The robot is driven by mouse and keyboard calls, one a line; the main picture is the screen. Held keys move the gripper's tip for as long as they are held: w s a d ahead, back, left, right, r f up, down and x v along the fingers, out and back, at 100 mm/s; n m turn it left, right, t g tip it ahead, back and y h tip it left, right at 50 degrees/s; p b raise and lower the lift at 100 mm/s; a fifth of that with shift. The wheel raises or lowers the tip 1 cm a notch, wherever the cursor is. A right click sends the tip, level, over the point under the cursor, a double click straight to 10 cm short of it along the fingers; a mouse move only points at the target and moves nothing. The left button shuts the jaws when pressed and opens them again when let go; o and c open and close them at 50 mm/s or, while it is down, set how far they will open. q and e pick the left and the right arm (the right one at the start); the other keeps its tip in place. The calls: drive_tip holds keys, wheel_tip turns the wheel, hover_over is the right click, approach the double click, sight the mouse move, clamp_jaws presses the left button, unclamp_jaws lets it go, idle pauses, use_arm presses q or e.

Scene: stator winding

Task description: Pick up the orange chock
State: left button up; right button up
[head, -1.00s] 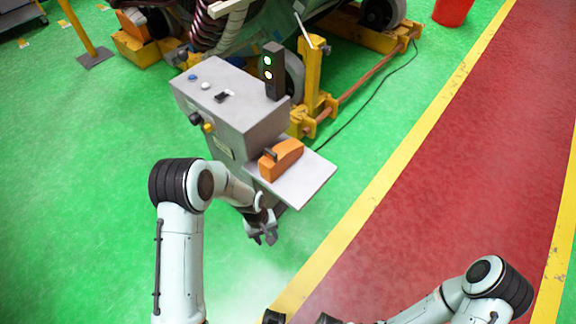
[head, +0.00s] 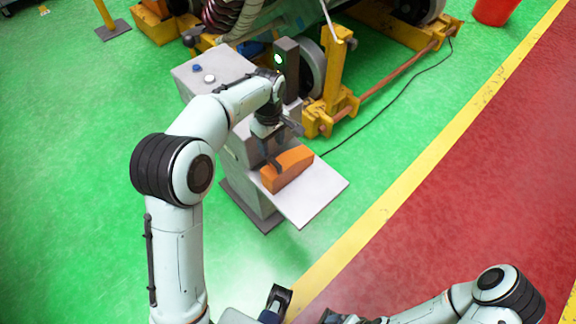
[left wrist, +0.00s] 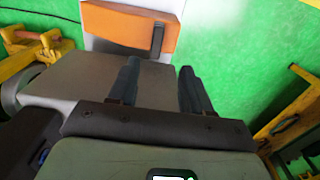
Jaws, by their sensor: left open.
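The orange chock (head: 294,162) sits on the pale side shelf (head: 312,196) of a grey control box. My left gripper (head: 284,148) is open and empty, above and beside the chock at its box side, partly covering it in the head view. In the left wrist view the chock (left wrist: 115,24) lies beyond the fingertips (left wrist: 159,65), with its dark handle towards the right end. I see no contact between fingers and chock. Part of my right arm shows at the lower right of the head view; its gripper (head: 330,316) is cut by the bottom edge.
The grey control box (head: 205,72) stands right beside the left gripper, with a dark signal post (head: 287,80) close behind. A yellow stand (head: 331,80) and a cable lie beyond. Green floor (head: 75,150) is clear at left. A red bucket (head: 494,10) is far off.

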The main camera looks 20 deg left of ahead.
sight(275, 161)
use_arm(q)
drive_tip(key=f, duration=0.6)
drive_tip(key=f+b, duration=0.1)
drive_tip(key=f, duration=0.2)
drive_tip(key=shift+w+d+f, duration=0.15)
drive_tip(key=shift+w+f, duration=0.1)
drive_tip(key=shift+f, duration=0.05)
drive_tip(key=shift+w+r, duration=0.1)
clamp_jaws()
